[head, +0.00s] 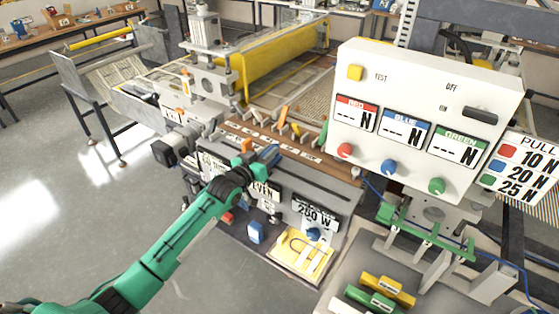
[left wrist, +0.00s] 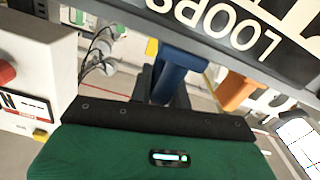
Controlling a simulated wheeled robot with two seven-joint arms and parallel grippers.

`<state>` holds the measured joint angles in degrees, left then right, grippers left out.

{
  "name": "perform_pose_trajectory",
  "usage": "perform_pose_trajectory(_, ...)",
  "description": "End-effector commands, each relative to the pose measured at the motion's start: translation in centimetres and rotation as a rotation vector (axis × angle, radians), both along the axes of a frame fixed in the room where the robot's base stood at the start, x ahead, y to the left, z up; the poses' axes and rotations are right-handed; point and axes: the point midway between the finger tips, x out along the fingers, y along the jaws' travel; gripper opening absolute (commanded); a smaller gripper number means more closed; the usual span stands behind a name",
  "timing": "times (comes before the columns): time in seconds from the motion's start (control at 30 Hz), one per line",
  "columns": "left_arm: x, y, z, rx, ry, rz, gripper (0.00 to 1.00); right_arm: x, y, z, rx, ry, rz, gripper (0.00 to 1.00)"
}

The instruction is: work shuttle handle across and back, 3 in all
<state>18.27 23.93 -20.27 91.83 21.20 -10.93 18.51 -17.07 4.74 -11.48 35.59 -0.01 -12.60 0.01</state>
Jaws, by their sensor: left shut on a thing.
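My left gripper (head: 266,156) reaches in from the left at the front edge of the laminating machine. In the left wrist view its dark fingers (left wrist: 172,98) are shut on a blue handle (left wrist: 172,72), which I take to be the shuttle handle. The handle also shows as a small blue piece beside the gripper in the head view (head: 270,150). The handle stands below a dark rail with a sign reading LOOPS (left wrist: 225,22). The handle's lower end is hidden by the gripper. My right gripper is in neither view.
A white panel (head: 425,85) with red, blue and green knobs stands to the right. A PULL sign (head: 522,165) hangs beside it. Yellow and green blocks (head: 385,290) lie at the front right. An orange part (left wrist: 238,92) is close to the handle. The floor at left is clear.

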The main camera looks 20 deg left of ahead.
Motion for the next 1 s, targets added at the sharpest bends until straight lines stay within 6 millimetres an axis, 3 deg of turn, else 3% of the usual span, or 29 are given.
perform_pose_trajectory(0.47, 0.29, 0.76, 0.27, -0.001, -0.003, 0.003, 0.00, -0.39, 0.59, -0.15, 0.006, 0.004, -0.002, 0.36)
perform_pose_trajectory(0.5, 0.30, 0.78, 0.27, -0.001, -0.003, 0.003, 0.24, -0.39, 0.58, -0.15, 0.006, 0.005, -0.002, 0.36)
perform_pose_trajectory(0.57, 0.28, 0.76, 0.25, -0.001, -0.003, 0.003, 0.36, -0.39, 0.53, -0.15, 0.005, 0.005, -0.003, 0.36)
perform_pose_trajectory(1.0, -0.62, 0.88, -0.19, 0.000, 0.000, 0.001, 0.38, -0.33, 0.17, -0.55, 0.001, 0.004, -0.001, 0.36)
